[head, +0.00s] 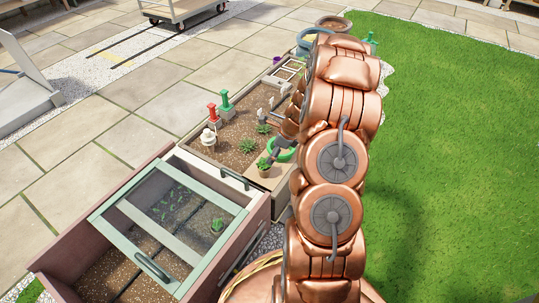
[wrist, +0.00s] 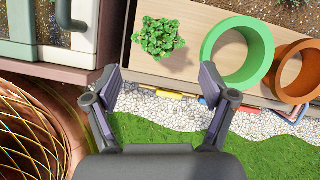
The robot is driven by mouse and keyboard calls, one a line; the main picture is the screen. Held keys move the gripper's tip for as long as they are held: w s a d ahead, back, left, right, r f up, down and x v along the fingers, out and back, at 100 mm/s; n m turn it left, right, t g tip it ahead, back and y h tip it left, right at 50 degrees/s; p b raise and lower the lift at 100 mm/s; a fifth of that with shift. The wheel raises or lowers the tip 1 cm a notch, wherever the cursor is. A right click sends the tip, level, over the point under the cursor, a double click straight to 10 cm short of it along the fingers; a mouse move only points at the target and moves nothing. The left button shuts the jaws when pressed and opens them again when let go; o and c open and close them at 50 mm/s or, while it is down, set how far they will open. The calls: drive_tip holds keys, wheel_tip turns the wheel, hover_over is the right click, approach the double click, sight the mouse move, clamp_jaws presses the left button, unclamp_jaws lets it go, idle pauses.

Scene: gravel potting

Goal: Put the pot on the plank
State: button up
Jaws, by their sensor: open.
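A leafy green plant (wrist: 158,37) stands on a pale wooden plank-like strip (wrist: 188,62) along the bed's edge. In the head view the plant (head: 263,163) sits in a small brown pot (head: 264,173); from above, its leaves hide the pot. A green round pot or ring (wrist: 262,52) rests on the same strip to the right, its inside showing pale. A terracotta round pot (wrist: 292,88) is at the far right, partly cut off. My gripper (wrist: 162,80) is open and empty, its fingers spread below the plant in the wrist view, apart from it.
A cold frame with a glazed lid (head: 165,215) stands left of the bed. Red and green handled tools (head: 225,100) and small plants stand in the soil. White gravel (wrist: 165,110) and grass border the bed.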

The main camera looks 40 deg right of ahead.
drive_tip(key=s+a+r+n+g, duration=0.1)
drive_tip(key=s+a+r+n, duration=0.2)
drive_tip(key=a+r+n, duration=0.3)
drive_tip(key=s+a+r+n+g+y, duration=0.1)
drive_tip(key=s+a+r+n, duration=0.3)
drive_tip(key=a, duration=0.5)
drive_tip(key=s+a+r+n+g, duration=0.2)
drive_tip(key=a+r+n, duration=0.3)
drive_tip(key=a+r, duration=0.15)
drive_tip(key=s+a+r+n+g+h, duration=0.1)
drive_tip(key=s+a+r+n, duration=0.1)
drive_tip(key=s+n, duration=0.3)
drive_tip(key=s+a+r+n+g+h, duration=0.1)
drive_tip(key=s+n, duration=0.3)
drive_tip(key=s, duration=0.6)
drive_tip(key=s+a+r+n+g+h, duration=0.1)
drive_tip(key=s+a+r+n, duration=0.2)
drive_tip(key=s, duration=0.5)
drive_tip(key=a+n, duration=0.1)
drive_tip(key=n, duration=0.1)
drive_tip(key=shift+r+n+h, duration=0.3)
drive_tip(key=shift+r, duration=0.05)
drive_tip(key=shift+a+r+p, duration=0.1)
drive_tip(key=shift+p, duration=0.25)
wheel_tip(320, 180, up, 41)
drive_tip(key=t+p, duration=0.1)
drive_tip(key=p, duration=3.8)
drive_tip(key=shift+r, duration=0.15)
